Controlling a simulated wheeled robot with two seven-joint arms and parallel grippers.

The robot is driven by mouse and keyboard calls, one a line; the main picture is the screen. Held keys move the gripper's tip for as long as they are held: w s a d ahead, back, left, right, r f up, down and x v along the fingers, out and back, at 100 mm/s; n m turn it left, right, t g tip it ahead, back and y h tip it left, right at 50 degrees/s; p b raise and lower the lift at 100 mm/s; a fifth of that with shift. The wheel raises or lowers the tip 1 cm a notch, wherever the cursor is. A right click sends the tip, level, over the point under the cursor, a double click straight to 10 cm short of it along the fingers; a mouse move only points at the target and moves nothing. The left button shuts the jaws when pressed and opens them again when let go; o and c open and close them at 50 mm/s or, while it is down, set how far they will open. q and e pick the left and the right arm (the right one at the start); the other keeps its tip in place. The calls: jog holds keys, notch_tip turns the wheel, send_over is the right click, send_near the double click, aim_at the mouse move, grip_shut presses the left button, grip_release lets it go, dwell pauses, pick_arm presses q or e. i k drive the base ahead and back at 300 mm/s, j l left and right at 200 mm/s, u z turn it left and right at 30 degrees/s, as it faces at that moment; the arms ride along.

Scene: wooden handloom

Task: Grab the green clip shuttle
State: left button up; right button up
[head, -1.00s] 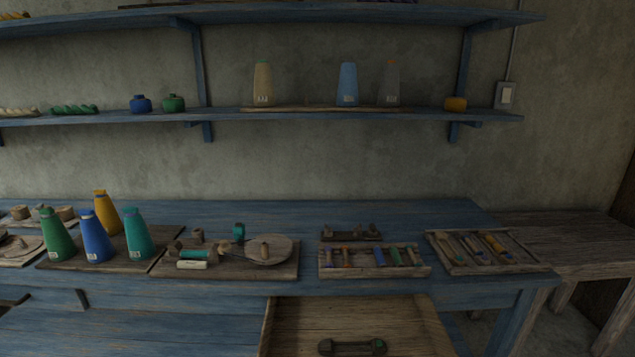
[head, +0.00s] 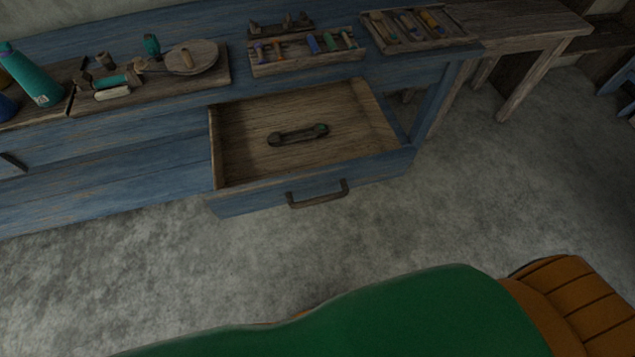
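A dark, elongated shuttle with greenish end pieces (head: 298,135) lies in the open drawer (head: 375,115) of the blue table. It appears to be the green clip shuttle, and it lies flat near the middle of the drawer floor with bare wood around it. Neither of my grippers is in view.
The drawer's front carries a dark handle (head: 317,194). On the blue tabletop (head: 215,40) stand a tray of small coloured tools (head: 305,66), a second tray (head: 410,47), and a board with a round disc (head: 190,57). Grey floor (head: 150,260) lies in front, clear nearby.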

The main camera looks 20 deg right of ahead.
aim_at(275, 140)
jog(key=i+l+z, duration=0.15)
jog(key=l, duration=0.25)
jog(key=i+l+z, duration=0.15)
jog(key=l, duration=0.2)
jog(key=i+l+z, duration=0.15)
jog(key=l, duration=0.2)
